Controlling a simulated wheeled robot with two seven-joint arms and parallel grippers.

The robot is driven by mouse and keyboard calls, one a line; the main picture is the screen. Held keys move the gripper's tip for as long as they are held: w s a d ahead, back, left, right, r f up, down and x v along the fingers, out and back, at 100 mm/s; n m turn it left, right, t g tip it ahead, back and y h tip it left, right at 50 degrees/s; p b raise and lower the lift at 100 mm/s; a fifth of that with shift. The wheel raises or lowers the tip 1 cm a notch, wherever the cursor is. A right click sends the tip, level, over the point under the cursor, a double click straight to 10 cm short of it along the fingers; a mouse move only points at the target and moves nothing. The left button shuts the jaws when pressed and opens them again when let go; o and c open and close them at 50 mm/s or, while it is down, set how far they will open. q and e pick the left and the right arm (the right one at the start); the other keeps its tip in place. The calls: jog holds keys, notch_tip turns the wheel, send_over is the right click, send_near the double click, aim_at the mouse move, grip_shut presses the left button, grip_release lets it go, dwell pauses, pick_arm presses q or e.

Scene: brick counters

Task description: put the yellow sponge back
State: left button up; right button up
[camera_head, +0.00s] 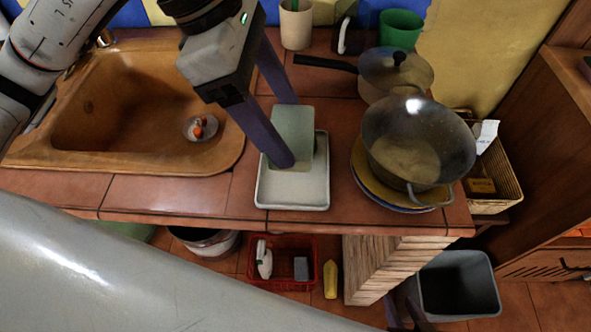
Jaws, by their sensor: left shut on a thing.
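My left gripper (288,131) reaches in from the upper left and is shut on a flat grey-green block, which I take to be the sponge (293,131). No yellow side of it shows. The block is over the back part of a white rectangular dish (300,193) on the tiled counter. I cannot tell whether it touches the dish. Dark finger-like parts at the lower right edge look like my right gripper (405,314), low beside the grey bin. Its opening cannot be made out.
A brown sink (135,110) lies left of the dish. A cup (296,25) and green pot (400,28) stand at the back.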

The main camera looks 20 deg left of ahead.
pick_arm(q)
notch_tip(320, 180, down, 5)
jog(key=shift+s+r, duration=0.1)
jog(key=shift+s, duration=0.05)
notch_tip(320, 180, down, 5)
jog(key=shift+r, duration=0.1)
jog(key=shift+f+b, duration=0.45)
jog(key=shift+b, duration=0.15)
jog(key=shift+f+b, duration=0.25)
jog(key=shift+b, duration=0.1)
jog(key=o, duration=1)
jog(key=shift+r, duration=0.1)
jog(key=shift+o, duration=0.2)
pick_arm(e)
jog(key=shift+w+a+f, duration=0.1)
jog(key=shift+a+f, duration=0.25)
jog(key=shift+f, duration=0.05)
